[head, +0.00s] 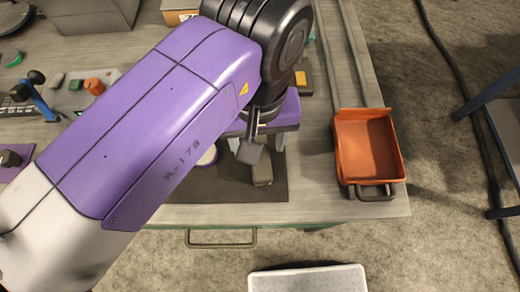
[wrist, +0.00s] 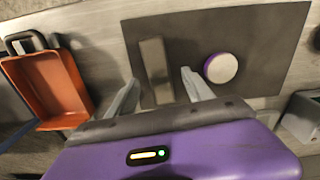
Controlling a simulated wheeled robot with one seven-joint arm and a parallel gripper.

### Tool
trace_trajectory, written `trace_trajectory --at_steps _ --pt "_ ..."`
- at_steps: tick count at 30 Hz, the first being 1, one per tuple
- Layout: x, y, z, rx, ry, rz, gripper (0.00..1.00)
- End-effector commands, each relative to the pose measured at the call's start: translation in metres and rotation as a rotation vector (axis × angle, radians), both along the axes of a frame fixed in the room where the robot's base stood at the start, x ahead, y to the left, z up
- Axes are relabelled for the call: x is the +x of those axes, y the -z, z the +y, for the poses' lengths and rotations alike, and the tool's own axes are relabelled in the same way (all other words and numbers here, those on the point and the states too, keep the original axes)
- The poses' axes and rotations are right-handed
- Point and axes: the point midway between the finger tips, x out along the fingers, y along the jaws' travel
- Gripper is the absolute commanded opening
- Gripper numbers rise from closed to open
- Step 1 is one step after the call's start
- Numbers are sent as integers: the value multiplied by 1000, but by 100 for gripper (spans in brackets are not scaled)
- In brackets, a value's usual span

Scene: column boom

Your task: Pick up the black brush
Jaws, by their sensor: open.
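A narrow grey-brown block (head: 263,172) lies on the dark mat (head: 225,187) under my gripper. It also shows in the wrist view (wrist: 152,58), with its near end between my fingers. Its colour is dull, and I cannot tell for sure that it is the black brush; no bristles show. My gripper (head: 262,146) is open and empty above the mat, with fingers on either side of the block's near end in the wrist view (wrist: 160,82). Whether the fingers touch it cannot be told.
A white round thing with a purple rim (wrist: 221,67) lies on the mat beside the block. An orange tray (head: 369,148) stands at the table's right edge. Small tools and a blue item (head: 43,106) lie at the left. A handle (head: 221,238) sticks out at the table's front.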

Motion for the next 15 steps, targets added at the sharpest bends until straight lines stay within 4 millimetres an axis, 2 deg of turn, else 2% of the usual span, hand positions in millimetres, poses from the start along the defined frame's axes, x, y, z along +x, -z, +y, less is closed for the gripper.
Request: trace_trajectory --at_steps 7,15 --pt "0 36 -2 0 1 1 60" --pt "1 44 -2 0 1 -2 60"
